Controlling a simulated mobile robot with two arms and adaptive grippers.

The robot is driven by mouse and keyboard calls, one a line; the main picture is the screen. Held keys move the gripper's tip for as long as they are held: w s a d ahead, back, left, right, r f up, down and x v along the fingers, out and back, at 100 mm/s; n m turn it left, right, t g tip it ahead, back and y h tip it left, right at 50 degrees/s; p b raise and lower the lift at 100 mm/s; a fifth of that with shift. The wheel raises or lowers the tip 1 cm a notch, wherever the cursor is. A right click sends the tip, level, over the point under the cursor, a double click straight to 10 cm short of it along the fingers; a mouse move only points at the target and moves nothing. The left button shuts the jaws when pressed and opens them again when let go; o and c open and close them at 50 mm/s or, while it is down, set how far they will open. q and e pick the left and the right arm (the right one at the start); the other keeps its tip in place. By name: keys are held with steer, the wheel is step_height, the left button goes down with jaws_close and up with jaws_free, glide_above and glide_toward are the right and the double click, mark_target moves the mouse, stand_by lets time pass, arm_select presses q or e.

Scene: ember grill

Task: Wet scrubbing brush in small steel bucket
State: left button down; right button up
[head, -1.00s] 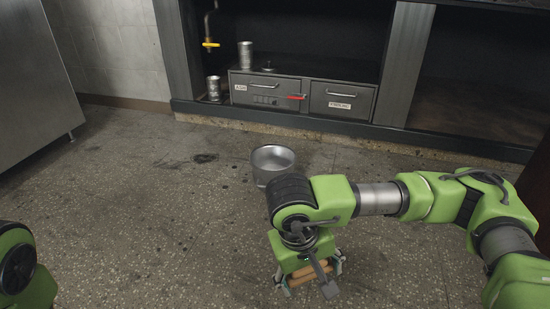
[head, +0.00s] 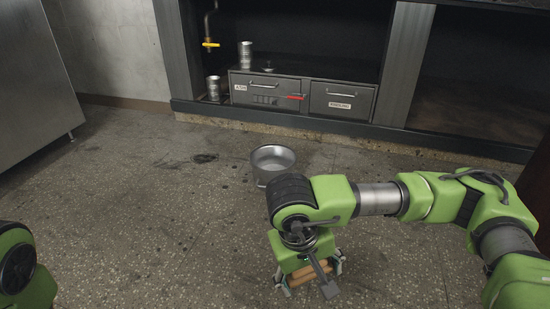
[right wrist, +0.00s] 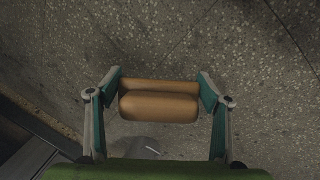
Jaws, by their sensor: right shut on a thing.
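The small steel bucket (head: 262,174) stands upright on the floor, beyond my right gripper and partly behind my right arm in the head view. My right gripper (head: 308,280) points down over the floor in front of the bucket. It is shut on the scrubbing brush, whose tan wooden body (right wrist: 158,107) spans between the two fingers in the right wrist view. The bristles are hidden. The brush is outside the bucket. Part of my left arm shows at the lower left of the head view; its gripper is out of view.
Two drawers, one with a red latch (head: 296,97), sit in the dark unit (head: 340,128) at the back. Metal cans (head: 245,55) and a yellow tap (head: 211,44) are near them. A steel cabinet (head: 30,75) stands at left. Open floor (head: 130,220) lies left of the bucket.

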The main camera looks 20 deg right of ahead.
mark_target(311, 273)
steer(key=shift+r, duration=0.15)
steer(key=shift+r+p, duration=1.2)
steer(key=shift+r, duration=0.7)
